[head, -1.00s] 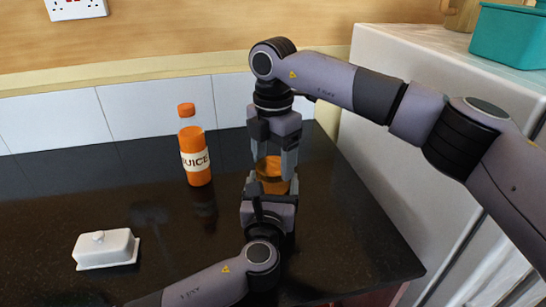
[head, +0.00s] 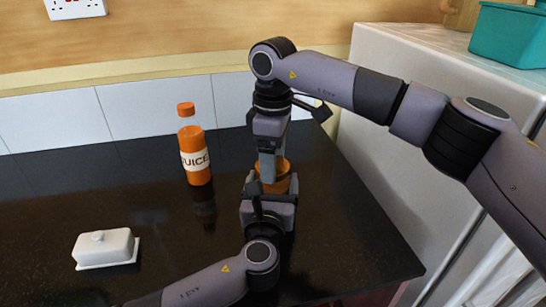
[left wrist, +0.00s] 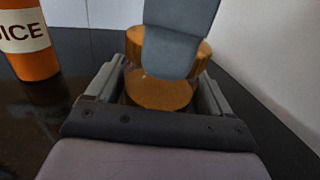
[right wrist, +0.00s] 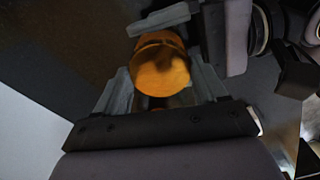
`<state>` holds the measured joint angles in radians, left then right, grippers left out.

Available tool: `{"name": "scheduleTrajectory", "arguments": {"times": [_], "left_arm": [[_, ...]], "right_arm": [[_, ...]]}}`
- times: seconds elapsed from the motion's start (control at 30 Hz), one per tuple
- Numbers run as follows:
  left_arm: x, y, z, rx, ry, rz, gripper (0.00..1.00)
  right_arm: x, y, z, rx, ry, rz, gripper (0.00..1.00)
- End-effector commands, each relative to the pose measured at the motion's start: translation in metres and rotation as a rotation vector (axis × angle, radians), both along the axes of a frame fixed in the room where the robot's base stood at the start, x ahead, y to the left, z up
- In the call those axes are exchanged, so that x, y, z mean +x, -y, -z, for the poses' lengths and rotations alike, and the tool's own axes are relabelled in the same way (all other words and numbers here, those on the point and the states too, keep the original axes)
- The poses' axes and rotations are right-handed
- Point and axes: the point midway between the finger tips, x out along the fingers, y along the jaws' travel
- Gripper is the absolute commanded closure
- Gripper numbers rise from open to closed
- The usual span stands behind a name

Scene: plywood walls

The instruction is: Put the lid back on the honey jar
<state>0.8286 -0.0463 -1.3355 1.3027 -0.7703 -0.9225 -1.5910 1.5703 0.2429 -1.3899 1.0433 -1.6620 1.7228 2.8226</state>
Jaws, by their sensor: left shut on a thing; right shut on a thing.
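The honey jar (left wrist: 158,92) stands upright on the dark counter, with amber contents showing through its clear side. My left gripper (left wrist: 162,84) is shut around the jar's body. The orange-brown lid (right wrist: 160,65) sits on top of the jar and also shows in the head view (head: 283,168). My right gripper (head: 270,170) comes from above and is shut on the lid, with a finger on each side. One right finger covers part of the lid and jar in the left wrist view. Whether the lid is fully tightened cannot be told.
A juice bottle (head: 194,146) stands left of the jar, apart from both grippers. A white butter dish (head: 106,249) is at the front left of the dark counter (head: 60,190). A white fridge (head: 400,60) stands close on the right, with a teal container (head: 508,38) on top.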

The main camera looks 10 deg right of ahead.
Motion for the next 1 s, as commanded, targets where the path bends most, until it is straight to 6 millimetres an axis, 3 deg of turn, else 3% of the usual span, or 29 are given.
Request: {"name": "scheduleTrajectory", "arguments": {"times": [0.07, 0.1, 0.17, 0.5, 0.83, 1.0], "left_arm": [[0.0, -0.001, 0.002, 0.003, -0.004, -0.002, 1.0], [0.0, -0.001, 0.002, 0.003, -0.004, -0.002, 1.0], [0.0, -0.001, 0.002, 0.003, -0.004, -0.002, 1.0], [0.0, -0.001, 0.002, 0.002, -0.003, -0.002, 1.0], [0.0, -0.001, 0.002, 0.002, -0.003, -0.001, 1.0], [0.0, -0.001, 0.002, 0.002, -0.003, -0.001, 1.0]], "right_arm": [[0.0, 0.0, -0.002, 0.001, 0.002, -0.001, 0.57], [0.0, 0.0, -0.002, 0.001, 0.002, -0.001, 0.19], [0.0, 0.0, -0.002, 0.001, 0.002, -0.002, 0.03], [0.0, 0.0, -0.003, 0.0, 0.001, -0.003, 0.03], [0.0, 0.0, -0.041, 0.0, 0.002, -0.002, 0.03], [0.0, 0.0, -0.045, 0.0, -0.001, -0.003, 0.03]]}}
